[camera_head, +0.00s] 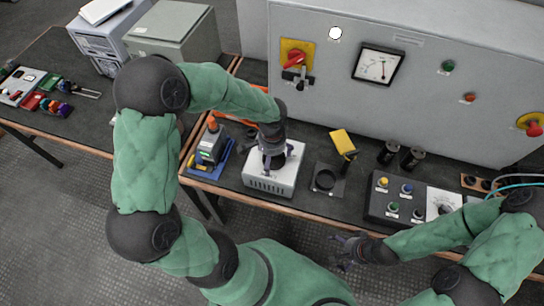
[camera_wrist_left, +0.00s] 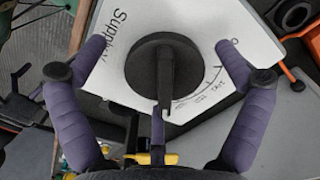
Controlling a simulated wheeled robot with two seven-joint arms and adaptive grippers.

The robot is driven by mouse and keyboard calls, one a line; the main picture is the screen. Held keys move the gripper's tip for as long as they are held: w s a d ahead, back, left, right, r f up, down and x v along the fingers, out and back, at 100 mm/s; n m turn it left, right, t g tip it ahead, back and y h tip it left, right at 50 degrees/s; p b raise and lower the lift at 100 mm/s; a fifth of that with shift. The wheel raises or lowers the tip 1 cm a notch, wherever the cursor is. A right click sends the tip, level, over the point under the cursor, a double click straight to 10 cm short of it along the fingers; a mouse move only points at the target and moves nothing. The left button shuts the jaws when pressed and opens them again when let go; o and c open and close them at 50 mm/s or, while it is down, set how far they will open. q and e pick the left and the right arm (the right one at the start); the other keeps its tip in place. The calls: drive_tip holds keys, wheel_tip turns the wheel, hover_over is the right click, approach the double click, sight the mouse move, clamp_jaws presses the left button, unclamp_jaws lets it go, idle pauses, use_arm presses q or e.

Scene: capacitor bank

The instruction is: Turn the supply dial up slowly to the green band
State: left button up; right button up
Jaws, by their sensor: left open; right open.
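The supply unit is a white box (camera_head: 272,183) on the bench in the head view. Its top, marked "Supply", shows in the left wrist view with a round black dial (camera_wrist_left: 135,68) and a printed scale beside it. A raised bar crosses the dial. My left gripper (camera_head: 271,158) is over the box, its fingers open on either side of the dial with gaps visible. Its purple fingers also show in the left wrist view (camera_wrist_left: 160,48). A square meter (camera_head: 378,63) is on the grey cabinet; I cannot make out a green band. My right gripper (camera_head: 347,250) is open and empty, in front of the bench.
A blue tray (camera_head: 208,172) is left of the supply. A black holder (camera_head: 325,180), a yellow item (camera_head: 342,143) and dark cylinders (camera_head: 412,158) are to its right. A button panel (camera_head: 392,205) is further right. The grey cabinet (camera_head: 330,95) stands behind.

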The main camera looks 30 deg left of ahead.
use_arm(q)
drive_tip(key=shift+w+r, duration=0.15)
drive_tip(key=shift+r, duration=0.35)
wheel_tip(320, 180, up, 11)
